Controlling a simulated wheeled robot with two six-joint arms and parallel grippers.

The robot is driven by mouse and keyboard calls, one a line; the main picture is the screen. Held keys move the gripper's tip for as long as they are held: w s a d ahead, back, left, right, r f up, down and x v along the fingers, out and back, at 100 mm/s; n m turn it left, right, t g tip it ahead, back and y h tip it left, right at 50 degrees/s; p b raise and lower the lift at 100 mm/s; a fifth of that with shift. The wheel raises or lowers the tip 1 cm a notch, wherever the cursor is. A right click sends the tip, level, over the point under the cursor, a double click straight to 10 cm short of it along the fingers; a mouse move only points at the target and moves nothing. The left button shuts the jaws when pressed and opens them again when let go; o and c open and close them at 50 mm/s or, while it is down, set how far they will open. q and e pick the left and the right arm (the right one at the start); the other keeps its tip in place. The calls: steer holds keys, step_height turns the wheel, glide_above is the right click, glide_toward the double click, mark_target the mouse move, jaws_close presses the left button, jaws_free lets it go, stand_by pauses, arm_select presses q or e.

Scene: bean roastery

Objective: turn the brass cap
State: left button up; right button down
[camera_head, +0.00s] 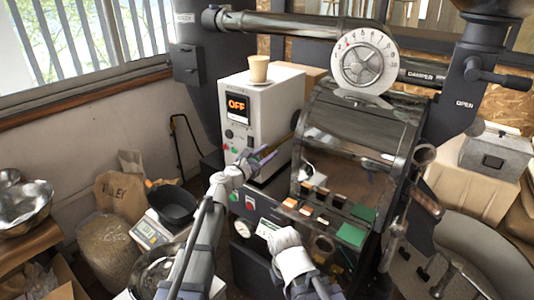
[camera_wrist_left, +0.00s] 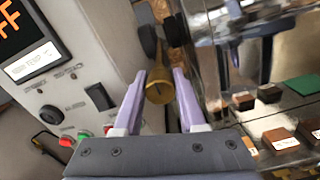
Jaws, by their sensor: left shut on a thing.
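The brass cap (camera_wrist_left: 158,88) shows in the left wrist view as a dull gold round piece. It sits in the gap between the machines, between the two pale purple fingers of my left gripper (camera_wrist_left: 157,98). The left gripper is shut on it. In the head view my left gripper (camera_head: 264,154) reaches in front of the white control box, beside the roaster; the cap is not clear there. My right arm's pale wrist (camera_head: 291,258) is low in the middle of the head view, and its fingers cannot be made out.
The white control box (camera_head: 262,101) has a lit OFF display and a paper cup (camera_head: 259,68) on top. The roaster's glossy hood (camera_head: 361,128) stands just right of my left gripper. A black pan (camera_head: 174,205) and a bean sack (camera_head: 108,245) are at left.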

arm_select(q)
jaws_close()
steer(key=shift+m, duration=0.3)
steer(key=m, duration=0.3)
steer(key=shift+m, duration=0.3)
steer(key=m, duration=0.3)
steer(key=shift+m, duration=0.3)
steer(key=m, duration=0.5)
steer(key=shift+s, duration=0.1)
steer(key=m, duration=0.4)
steer(key=shift+f+m, duration=0.1)
steer(key=shift+m, duration=0.5)
